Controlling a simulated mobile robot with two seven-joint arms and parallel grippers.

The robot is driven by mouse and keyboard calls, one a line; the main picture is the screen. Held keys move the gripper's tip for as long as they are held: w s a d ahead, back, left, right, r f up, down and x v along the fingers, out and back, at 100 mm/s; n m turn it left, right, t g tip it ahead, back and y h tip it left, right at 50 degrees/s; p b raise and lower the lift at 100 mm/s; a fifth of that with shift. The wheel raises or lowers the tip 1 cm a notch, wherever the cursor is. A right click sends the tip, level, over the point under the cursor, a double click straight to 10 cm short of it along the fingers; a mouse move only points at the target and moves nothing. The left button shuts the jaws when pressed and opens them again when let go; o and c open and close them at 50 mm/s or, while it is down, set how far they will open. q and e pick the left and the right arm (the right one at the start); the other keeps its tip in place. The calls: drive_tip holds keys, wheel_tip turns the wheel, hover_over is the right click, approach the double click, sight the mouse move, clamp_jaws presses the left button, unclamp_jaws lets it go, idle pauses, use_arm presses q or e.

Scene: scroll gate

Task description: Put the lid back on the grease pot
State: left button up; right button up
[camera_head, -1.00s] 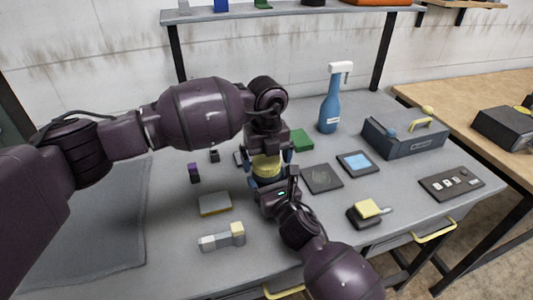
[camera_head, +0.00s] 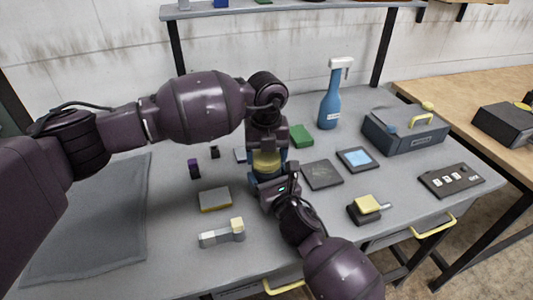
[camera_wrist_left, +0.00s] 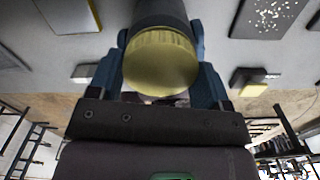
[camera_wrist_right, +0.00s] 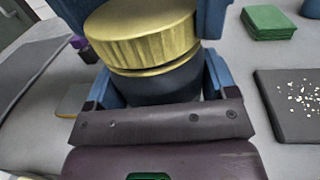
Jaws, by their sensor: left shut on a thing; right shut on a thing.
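The grease pot's yellow ribbed lid (camera_wrist_right: 140,38) sits directly above the dark pot (camera_wrist_right: 158,88) in the right wrist view. A thin dark line shows between the lid and the pot's yellow rim; I cannot tell if the lid is fully seated. My left gripper (camera_head: 267,157) points down from above and is shut on the lid, whose round top (camera_wrist_left: 160,68) faces the left wrist camera. My right gripper (camera_head: 272,180) is shut on the pot from the near side. The fingers hide part of both.
A blue spray bottle (camera_head: 331,95) and a grey toolbox (camera_head: 404,135) stand to the right. A green block (camera_head: 301,136), a dark speckled plate (camera_head: 322,175) and a grey-yellow sponge (camera_head: 214,199) lie close around the grippers. The mat at left (camera_head: 90,220) is bare.

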use_arm(q)
drive_tip(key=m, duration=0.4)
drive_tip(key=shift+m, duration=0.3)
drive_tip(key=m, duration=1.4)
drive_tip(key=o, duration=1)
drive_tip(key=shift+r, duration=0.1)
drive_tip(key=shift+r, duration=2.15)
